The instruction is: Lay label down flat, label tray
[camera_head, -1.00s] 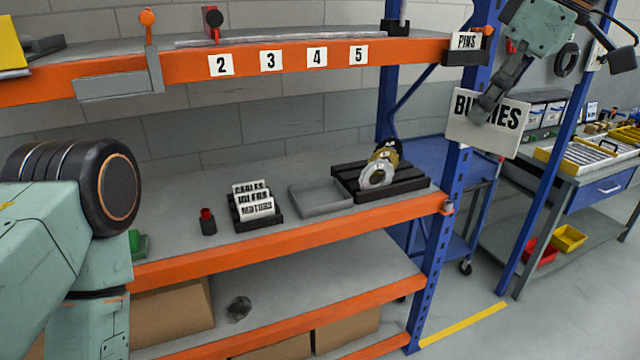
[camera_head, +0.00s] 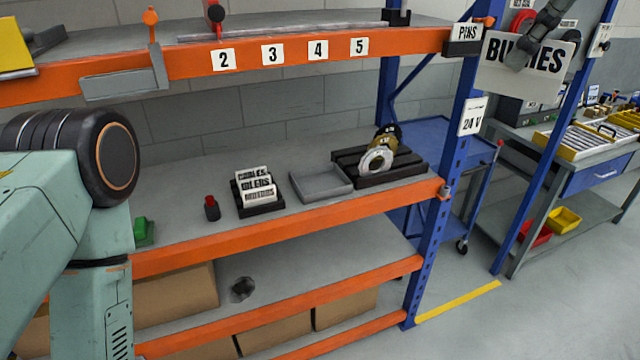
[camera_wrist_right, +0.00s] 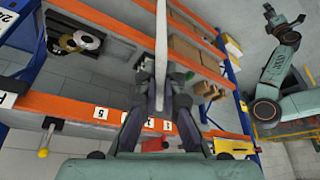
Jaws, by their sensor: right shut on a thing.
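The label is a large white card (camera_head: 500,75) at the upper right of the head view. Its black lettering begins with BU and ends with ES; a finger covers the middle. My right gripper (camera_head: 523,52) is shut on it, and it hangs upright in front of the blue post. In the right wrist view the gripper (camera_wrist_right: 158,85) holds it nearly edge-on. A shallow grey tray (camera_head: 322,193) lies empty on the middle shelf, well below and left of the label.
Beside the grey tray stand a black holder (camera_head: 262,211) of upright labels and a black slotted tray (camera_head: 405,174) with ringed parts. A small red-topped object (camera_head: 211,208) is further left. The orange upper shelf (camera_head: 290,58) overhangs. The blue post (camera_head: 455,170) stands right.

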